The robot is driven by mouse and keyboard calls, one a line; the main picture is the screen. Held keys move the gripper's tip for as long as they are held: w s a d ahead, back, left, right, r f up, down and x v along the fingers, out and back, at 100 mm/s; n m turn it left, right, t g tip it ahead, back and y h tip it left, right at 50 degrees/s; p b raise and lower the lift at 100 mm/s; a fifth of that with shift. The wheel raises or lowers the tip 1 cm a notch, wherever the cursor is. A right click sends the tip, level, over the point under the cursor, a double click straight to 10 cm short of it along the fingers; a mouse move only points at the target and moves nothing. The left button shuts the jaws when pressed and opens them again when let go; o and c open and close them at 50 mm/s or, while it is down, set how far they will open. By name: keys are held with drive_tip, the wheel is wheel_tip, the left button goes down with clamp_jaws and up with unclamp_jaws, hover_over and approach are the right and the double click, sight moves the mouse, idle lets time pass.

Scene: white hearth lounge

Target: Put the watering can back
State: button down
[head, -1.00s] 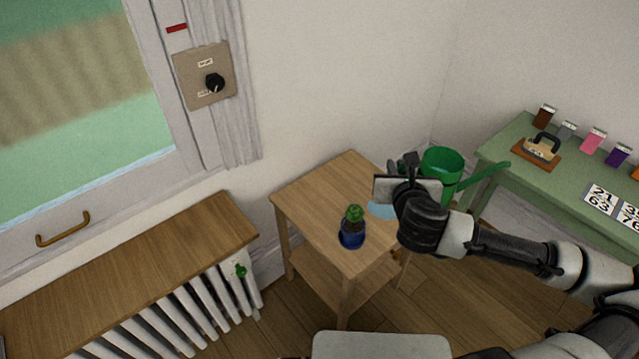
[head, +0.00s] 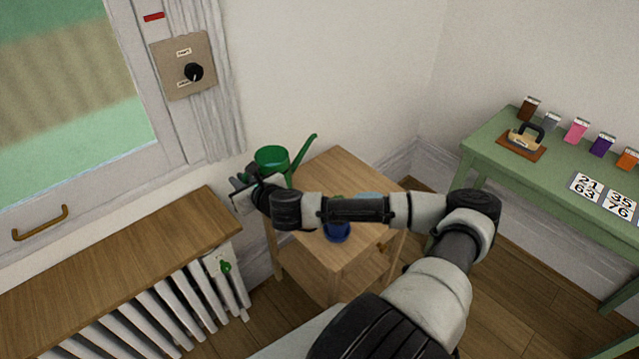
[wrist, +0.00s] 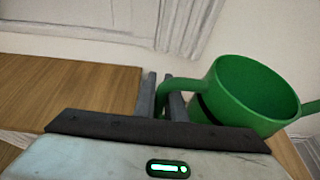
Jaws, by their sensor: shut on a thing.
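The green watering can (head: 272,158) is at the left back of the small wooden table (head: 345,165) in the head view, spout pointing right and up. My gripper (head: 246,184) is shut on its handle from the left. In the wrist view my gripper (wrist: 163,98) has the handle between its two fingers, and the can (wrist: 258,92) stands upright with its open top showing. Whether the can's base touches anything is hidden. A light blue patch (head: 368,194) on the table is partly covered by my arm.
A potted cactus in a blue pot (head: 338,234) stands on the small table, mostly behind my arm. A radiator with a wooden shelf (head: 120,262) is at the left. A green table (head: 545,180) with small packets and number cards is at the right. The small table's back right is clear.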

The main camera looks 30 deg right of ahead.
drive_tip(key=w+d+f+y+b, duration=0.1)
drive_tip(key=w+d+f+b, duration=0.1)
drive_tip(key=w+d+f, duration=0.3)
drive_tip(key=w+d+f+b, duration=0.2)
drive_tip(key=d+f+b, duration=0.15)
drive_tip(key=d, duration=0.35)
drive_tip(key=w+d+r+b, duration=0.2)
drive_tip(key=w+d+b, duration=0.15)
drive_tip(key=d, duration=0.95)
drive_tip(key=f, duration=0.3)
drive_tip(key=f+b, duration=0.1)
drive_tip(key=f, duration=0.2)
drive_tip(key=f+b, duration=0.1)
drive_tip(key=f, duration=0.2)
drive_tip(key=shift+w+d+f, duration=0.25)
drive_tip(key=shift+f, duration=0.15)
drive_tip(key=c, duration=2.1)
unclamp_jaws()
drive_tip(key=shift+f, duration=0.1)
drive_tip(key=shift+o, duration=1.4)
drive_tip(key=shift+s, duration=0.1)
drive_tip(key=p+v, duration=0.2)
drive_tip(key=v, duration=0.4)
drive_tip(key=shift+s+r, duration=0.2)
drive_tip(key=shift+r, duration=0.1)
drive_tip(key=shift+s+r, duration=0.1)
drive_tip(key=shift+s, duration=0.35)
